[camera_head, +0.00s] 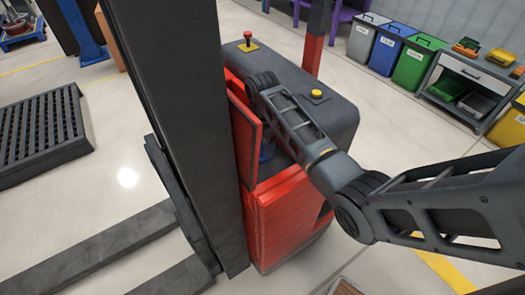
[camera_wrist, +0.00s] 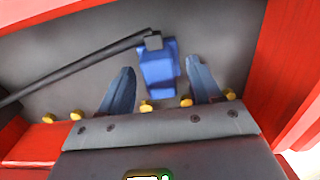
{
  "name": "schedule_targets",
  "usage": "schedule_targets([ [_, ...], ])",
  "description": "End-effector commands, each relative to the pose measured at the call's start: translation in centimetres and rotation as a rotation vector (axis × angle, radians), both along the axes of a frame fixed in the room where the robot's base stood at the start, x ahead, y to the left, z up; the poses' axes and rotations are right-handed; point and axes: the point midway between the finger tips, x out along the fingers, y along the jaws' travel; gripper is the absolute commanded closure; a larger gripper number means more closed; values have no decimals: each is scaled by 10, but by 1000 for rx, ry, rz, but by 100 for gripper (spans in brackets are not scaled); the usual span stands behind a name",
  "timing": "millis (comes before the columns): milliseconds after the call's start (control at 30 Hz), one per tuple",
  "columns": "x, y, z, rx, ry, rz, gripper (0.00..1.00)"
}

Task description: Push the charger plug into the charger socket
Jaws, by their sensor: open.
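The charger plug (camera_wrist: 158,68) is a blue block with a small dark cap, joined to a black cable (camera_wrist: 85,68) running to the left in the wrist view. My gripper (camera_wrist: 160,64) is open, with one blue-grey finger on each side of the plug. Gaps show between the plug and both fingers. In the head view, my arm reaches into the red compartment of a forklift (camera_head: 290,215), where a small blue patch (camera_head: 267,151) shows; I cannot tell whether it is plug or finger. I cannot make out the charger socket in either view.
Red compartment walls (camera_wrist: 285,75) stand close around my gripper. Several yellow knobs (camera_wrist: 146,106) line the compartment near the fingers. A red flap (camera_head: 243,140) stands open beside the dark mast (camera_head: 180,110). Bins (camera_head: 390,50) and a workbench (camera_head: 465,85) stand far right.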

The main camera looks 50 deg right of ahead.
Motion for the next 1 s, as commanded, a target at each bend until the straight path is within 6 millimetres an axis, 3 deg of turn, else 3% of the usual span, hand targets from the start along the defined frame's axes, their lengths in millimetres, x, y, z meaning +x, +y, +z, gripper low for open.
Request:
schedule_targets([
  [367,0,0,-3,0,0,0,36],
  [900,0,0,-3,0,0,0,86],
  [1000,0,0,-3,0,-1,0,88],
])
